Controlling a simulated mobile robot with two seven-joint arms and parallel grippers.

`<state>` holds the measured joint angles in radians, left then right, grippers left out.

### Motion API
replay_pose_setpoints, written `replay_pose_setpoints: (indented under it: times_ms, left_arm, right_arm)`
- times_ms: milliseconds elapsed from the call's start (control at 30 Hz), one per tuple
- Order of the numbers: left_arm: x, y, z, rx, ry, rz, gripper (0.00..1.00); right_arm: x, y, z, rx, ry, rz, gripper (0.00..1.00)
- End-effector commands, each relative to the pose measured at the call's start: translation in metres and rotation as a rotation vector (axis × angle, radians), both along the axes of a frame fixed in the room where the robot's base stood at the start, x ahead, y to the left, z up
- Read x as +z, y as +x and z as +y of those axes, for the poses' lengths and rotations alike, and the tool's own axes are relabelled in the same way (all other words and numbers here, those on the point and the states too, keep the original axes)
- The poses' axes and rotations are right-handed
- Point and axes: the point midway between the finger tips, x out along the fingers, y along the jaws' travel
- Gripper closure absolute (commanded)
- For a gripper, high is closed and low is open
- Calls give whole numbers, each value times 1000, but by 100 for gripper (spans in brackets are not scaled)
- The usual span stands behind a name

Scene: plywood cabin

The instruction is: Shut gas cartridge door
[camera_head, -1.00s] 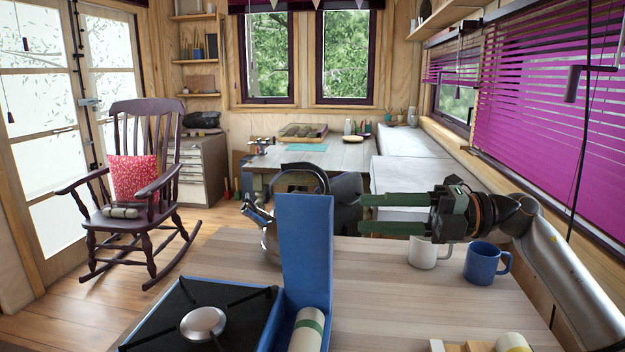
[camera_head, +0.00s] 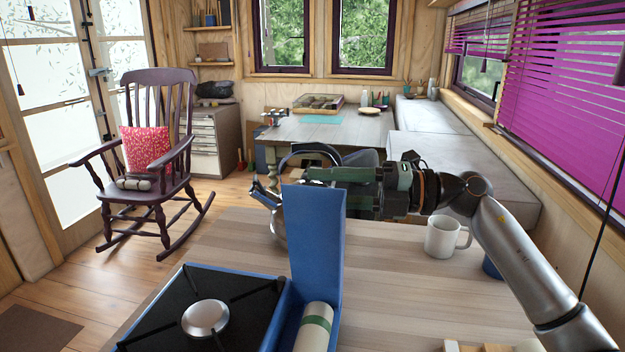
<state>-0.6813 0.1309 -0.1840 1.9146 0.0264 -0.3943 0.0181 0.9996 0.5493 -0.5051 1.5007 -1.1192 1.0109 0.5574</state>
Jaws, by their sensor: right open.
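The gas cartridge door (camera_head: 314,238) is a blue upright panel, standing open above the cartridge compartment of the camping stove (camera_head: 208,312). A white cartridge (camera_head: 314,328) with a green band lies in the compartment. My right gripper (camera_head: 312,177) reaches in from the right, just behind or above the top edge of the door. It is open, and its fingers point left. The door may hide part of it, and I cannot tell whether it touches the door. My left gripper is not in view.
A kettle (camera_head: 270,196) stands behind the door, partly hidden. A white mug (camera_head: 445,237) and a mostly hidden blue mug (camera_head: 491,266) stand to the right, by my right arm. Wooden pieces (camera_head: 480,347) lie at the front edge. The table's middle right (camera_head: 400,290) is clear.

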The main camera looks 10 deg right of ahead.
Motion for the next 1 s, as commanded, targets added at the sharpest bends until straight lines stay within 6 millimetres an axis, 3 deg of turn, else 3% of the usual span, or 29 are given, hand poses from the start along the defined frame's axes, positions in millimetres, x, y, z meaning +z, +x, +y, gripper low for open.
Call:
replay_pose_setpoints:
  times_ms: [200,533,900,1000]
  left_arm:
    - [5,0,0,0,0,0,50]
    - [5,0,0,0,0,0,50]
    - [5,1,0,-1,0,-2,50]
    - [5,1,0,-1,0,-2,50]
  right_arm:
    - [0,5,20,-1,0,1,55]
    - [0,6,22,-2,0,0,56]
    - [0,6,22,-2,0,0,98]
    - [-1,6,22,-2,1,1,100]
